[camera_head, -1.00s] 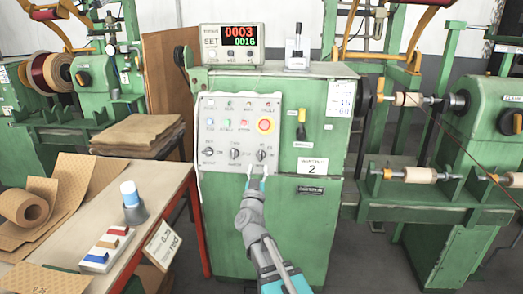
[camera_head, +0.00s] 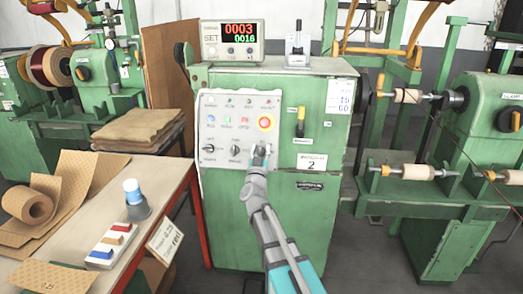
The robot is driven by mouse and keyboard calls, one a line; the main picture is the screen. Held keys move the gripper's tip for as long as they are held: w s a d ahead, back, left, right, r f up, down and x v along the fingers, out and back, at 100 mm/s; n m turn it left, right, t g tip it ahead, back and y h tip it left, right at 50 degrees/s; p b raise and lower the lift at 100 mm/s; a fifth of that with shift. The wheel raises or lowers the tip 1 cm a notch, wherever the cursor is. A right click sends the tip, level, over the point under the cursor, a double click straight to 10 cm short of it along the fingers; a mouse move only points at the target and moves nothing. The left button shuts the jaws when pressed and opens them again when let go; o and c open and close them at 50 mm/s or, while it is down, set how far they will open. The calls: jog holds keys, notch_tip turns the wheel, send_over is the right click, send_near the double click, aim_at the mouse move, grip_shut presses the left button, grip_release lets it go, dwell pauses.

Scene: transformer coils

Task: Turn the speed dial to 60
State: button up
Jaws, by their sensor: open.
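The grey control panel (camera_head: 222,172) on the green machine's front carries a row of black knobs: a left knob (camera_head: 209,148) and a middle knob (camera_head: 235,150). The right knob of that row is mostly hidden behind my gripper (camera_head: 260,153). My gripper is open, with its fingertips at the right knob; I cannot tell whether they touch it. The knob labels are too small to read, so I cannot tell which is the speed dial or where it points.
A counter display (camera_head: 232,39) on top reads 0003 and 0016. A red emergency button (camera_head: 265,123) sits above the right knob, and a yellow-handled lever (camera_head: 300,122) beside the panel. A wooden table (camera_head: 182,172) stands at left.

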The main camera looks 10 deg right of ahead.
jog(key=c, duration=0.7)
jog(key=shift+s+r, duration=0.1)
grip_shut()
